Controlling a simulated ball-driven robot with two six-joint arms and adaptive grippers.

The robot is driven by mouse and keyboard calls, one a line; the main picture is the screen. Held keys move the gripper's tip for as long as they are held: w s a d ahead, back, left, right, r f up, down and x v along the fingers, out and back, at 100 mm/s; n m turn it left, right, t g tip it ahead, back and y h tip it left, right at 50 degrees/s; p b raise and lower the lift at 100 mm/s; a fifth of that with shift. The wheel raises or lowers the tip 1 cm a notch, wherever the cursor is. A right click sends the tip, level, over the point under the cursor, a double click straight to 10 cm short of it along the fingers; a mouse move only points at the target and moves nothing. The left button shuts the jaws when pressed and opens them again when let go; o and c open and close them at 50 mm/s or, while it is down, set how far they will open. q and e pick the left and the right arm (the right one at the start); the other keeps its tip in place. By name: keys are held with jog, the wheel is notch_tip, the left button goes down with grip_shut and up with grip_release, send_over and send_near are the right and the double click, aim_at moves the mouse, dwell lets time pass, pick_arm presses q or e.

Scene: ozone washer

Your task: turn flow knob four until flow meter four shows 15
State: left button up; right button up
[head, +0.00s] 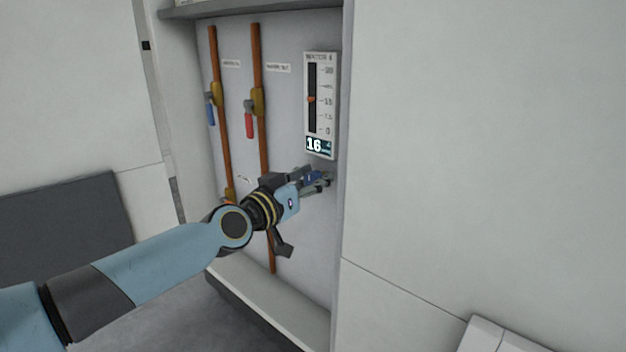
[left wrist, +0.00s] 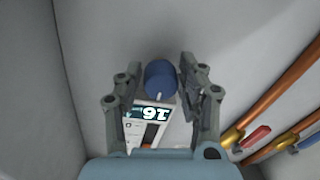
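Flow meter four (head: 320,105) is a white upright panel on the cabinet's back wall. Its orange marker is slightly above the 15 level and its display (head: 320,146) reads 16. In the left wrist view the display (left wrist: 152,113) appears upside down. Flow knob four (left wrist: 160,77) is a dark blue cylinder with a white pointer line, just below the meter. My left gripper (head: 318,178) is at the knob, with a finger on each side; the left wrist view shows narrow gaps beside both fingers (left wrist: 161,72). The gripper partly hides the knob in the head view. My right gripper is not in view.
Two copper pipes (head: 221,120) run down the wall left of the meter, with a blue lever (head: 210,113) and a red lever (head: 249,124). The cabinet's right side wall (head: 343,170) is close beside the knob.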

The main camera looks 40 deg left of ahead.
pick_arm(q)
grip_shut()
jog(key=shift+n, duration=0.8)
jog(key=shift+o, duration=2.2)
grip_release()
jog(key=s, duration=1.2)
jog(key=shift+a, duration=0.2)
